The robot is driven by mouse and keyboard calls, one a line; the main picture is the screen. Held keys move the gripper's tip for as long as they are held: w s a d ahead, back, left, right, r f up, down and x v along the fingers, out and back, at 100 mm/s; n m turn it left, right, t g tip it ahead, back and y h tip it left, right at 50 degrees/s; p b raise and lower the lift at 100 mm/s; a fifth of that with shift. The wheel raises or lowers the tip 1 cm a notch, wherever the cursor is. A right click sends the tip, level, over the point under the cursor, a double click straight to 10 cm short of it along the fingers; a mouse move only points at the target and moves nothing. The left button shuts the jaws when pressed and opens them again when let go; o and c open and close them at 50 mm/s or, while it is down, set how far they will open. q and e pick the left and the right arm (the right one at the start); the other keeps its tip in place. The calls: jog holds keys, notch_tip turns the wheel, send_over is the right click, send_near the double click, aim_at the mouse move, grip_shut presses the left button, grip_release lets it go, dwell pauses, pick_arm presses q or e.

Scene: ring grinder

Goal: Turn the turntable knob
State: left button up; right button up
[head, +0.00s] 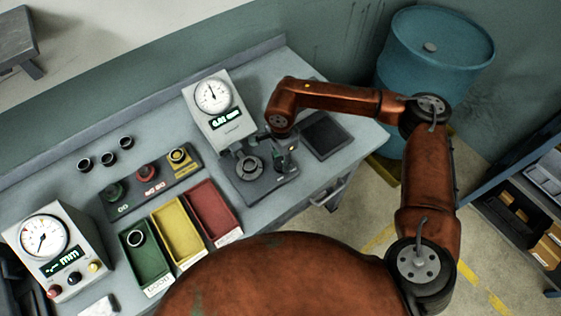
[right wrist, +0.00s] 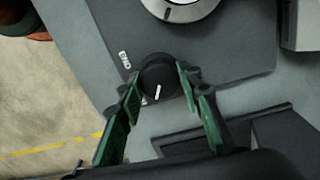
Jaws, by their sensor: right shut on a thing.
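The turntable knob (right wrist: 158,78) is a round black knob with a white pointer line, on a dark grey panel in the right wrist view. My right gripper (right wrist: 156,82) has its two green-padded fingers on either side of the knob and is shut on it. In the head view my right gripper (head: 284,155) is over the right side of the grinder base, and the knob is hidden behind it. The grinder (head: 213,103) has a dial gauge, a green digital display and a round turntable (head: 249,167) left of the gripper. My left gripper is not in view.
Green (head: 158,270), yellow (head: 169,240) and red (head: 203,222) trays stand left of the grinder; the green one holds a ring. A second gauge box (head: 68,260) stands at the left. Several dark rings (head: 105,158) lie at the back. A dark square pad (head: 327,135) lies right of the grinder.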

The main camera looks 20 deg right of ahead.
aim_at(281, 162)
jog(key=shift+n, duration=0.3)
dwell(0.4)
jog(key=o, duration=1.2)
jog(key=shift+c, duration=0.2)
notch_tip(281, 162, up, 12)
jog(key=shift+a, duration=0.1)
